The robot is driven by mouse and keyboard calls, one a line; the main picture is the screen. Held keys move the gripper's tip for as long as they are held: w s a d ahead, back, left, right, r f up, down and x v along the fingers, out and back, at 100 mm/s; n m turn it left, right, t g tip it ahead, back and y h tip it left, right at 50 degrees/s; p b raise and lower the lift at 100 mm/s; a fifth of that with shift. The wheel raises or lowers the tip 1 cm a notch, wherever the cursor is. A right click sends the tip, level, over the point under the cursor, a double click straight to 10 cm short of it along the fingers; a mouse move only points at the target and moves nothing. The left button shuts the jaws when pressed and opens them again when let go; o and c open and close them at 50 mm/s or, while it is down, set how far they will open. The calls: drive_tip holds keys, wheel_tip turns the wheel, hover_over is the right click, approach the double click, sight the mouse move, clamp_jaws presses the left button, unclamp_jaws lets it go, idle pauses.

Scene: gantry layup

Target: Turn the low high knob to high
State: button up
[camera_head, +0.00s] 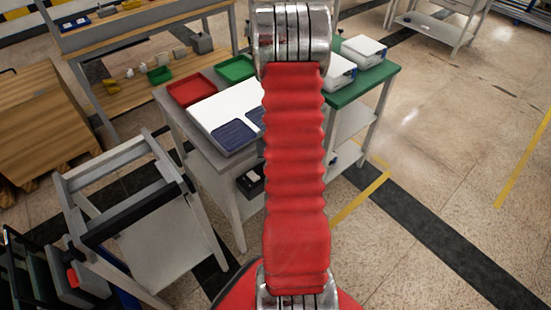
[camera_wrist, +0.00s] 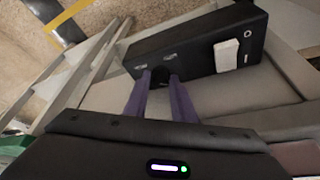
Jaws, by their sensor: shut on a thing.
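In the wrist view a black box (camera_wrist: 207,40) carries a white rocker switch (camera_wrist: 227,56) with a ring mark and a line mark beside it. Two small pale labels, too small to read, sit near its other end. Below them is the dark knob (camera_wrist: 160,77), between the two purple fingers of my gripper (camera_wrist: 160,79). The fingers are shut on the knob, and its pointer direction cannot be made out. In the head view a small black box (camera_head: 251,182) shows on the cart's lower level; my red arm hides my gripper.
The grey cart (camera_head: 174,110) holds a red tray (camera_head: 190,88), a green tray (camera_head: 236,68) and a white board with blue panels. A green-topped table (camera_head: 372,80) adjoins it. A grey frame stand (camera_head: 125,190) is at left. Open floor lies at right.

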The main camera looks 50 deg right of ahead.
drive_tip(key=shift+m+g+h, duration=0.3)
drive_tip(key=shift+m+h, duration=0.1)
drive_tip(key=shift+m, duration=0.7)
drive_tip(key=o, duration=0.7)
drive_tip(key=shift+o, duration=0.2)
drive_tip(key=shift+w+a, duration=0.1)
drive_tip(key=shift+w, duration=0.05)
